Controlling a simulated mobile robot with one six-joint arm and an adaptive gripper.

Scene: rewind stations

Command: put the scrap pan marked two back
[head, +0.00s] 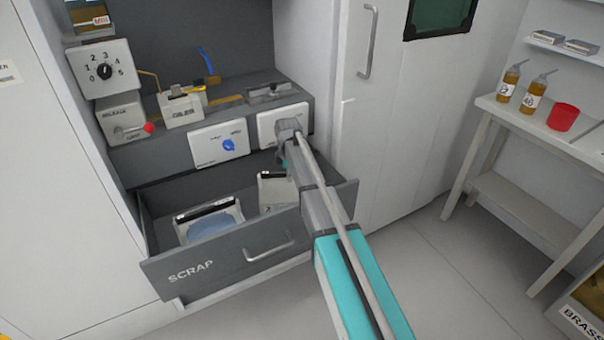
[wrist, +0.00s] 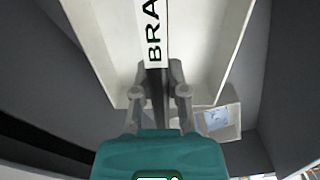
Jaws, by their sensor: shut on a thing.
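The scrap drawer (head: 247,254), a grey drawer marked SCRAP, stands pulled open under the bench. A pale pan (head: 275,192) with a dark-edged top strip is in its right part, partly hidden by my arm; its small mark is too blurred to read for sure. The pan looks empty inside. A second pan (head: 184,233) with a bluish content sits in the left part of the drawer.
Above the drawer are a panel with a blue knob (head: 221,144) and a grey bench with a red-knobbed lever (head: 149,128). A white cabinet door (head: 400,120) stands to the right. A side table (head: 545,120) holds bottles and a red cup (head: 563,117). A BRASS bin (head: 585,312) is at lower right.

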